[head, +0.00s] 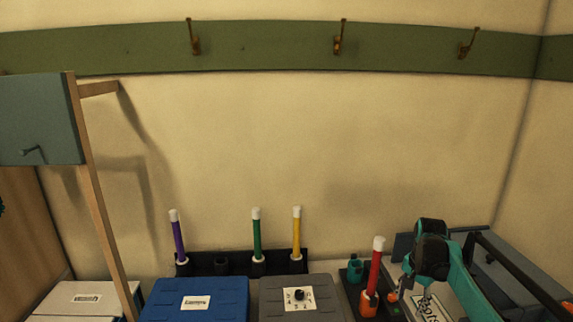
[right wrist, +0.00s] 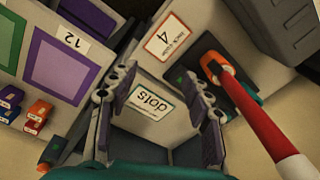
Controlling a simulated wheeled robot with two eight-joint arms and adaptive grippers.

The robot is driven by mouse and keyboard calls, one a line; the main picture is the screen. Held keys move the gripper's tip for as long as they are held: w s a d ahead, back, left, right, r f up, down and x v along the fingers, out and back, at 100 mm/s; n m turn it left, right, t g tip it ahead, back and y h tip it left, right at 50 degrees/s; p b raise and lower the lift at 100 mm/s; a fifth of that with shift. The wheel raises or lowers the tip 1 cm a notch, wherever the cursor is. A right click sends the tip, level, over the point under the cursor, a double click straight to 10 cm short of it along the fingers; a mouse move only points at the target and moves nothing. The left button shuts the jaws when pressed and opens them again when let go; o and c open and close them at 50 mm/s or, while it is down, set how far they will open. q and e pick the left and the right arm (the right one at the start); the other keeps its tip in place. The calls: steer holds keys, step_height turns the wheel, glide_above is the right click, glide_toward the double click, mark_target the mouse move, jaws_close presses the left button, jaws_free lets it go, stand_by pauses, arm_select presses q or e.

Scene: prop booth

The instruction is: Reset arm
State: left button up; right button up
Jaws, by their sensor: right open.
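My right gripper (head: 425,298) is at the lower right of the head view, over a pale surface with a label (head: 433,309). In the right wrist view my right gripper (right wrist: 158,78) has its two fingers spread apart, with nothing between them. The label (right wrist: 154,98) shows beyond the fingers, upside down. A red stick (head: 376,268) with a white top stands in an orange holder (head: 368,302) left of the gripper. In the right wrist view the red stick (right wrist: 248,108) is right of the fingers, apart from them. My left gripper is not in view.
Purple (head: 178,238), green (head: 256,235) and yellow (head: 297,232) sticks stand in a black rack at the back wall. A blue box (head: 195,288) and a grey box (head: 275,290) are in front. A wooden post (head: 100,215) rises at left. Hooks line the green rail (head: 265,48).

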steer(key=s+a+r+n+t, duration=0.2)
steer(key=s+a+r+n, duration=0.1)
steer(key=s+a, duration=0.35)
steer(key=s+a+r+n+t, duration=0.1)
steer(key=s+a+r+n, duration=0.15)
steer(key=s+a, duration=0.45)
steer(key=s+a+f+n+t, duration=0.1)
steer(key=s+a+f+n, duration=0.1)
steer(key=s, duration=0.4)
steer(key=s+a+f+n+t+b, duration=0.1)
steer(key=s+a+f+n+t, duration=0.1)
steer(key=s+f+n, duration=0.2)
steer(key=s+f, duration=0.1)
steer(key=s, duration=0.2)
steer(key=shift+a, duration=0.2)
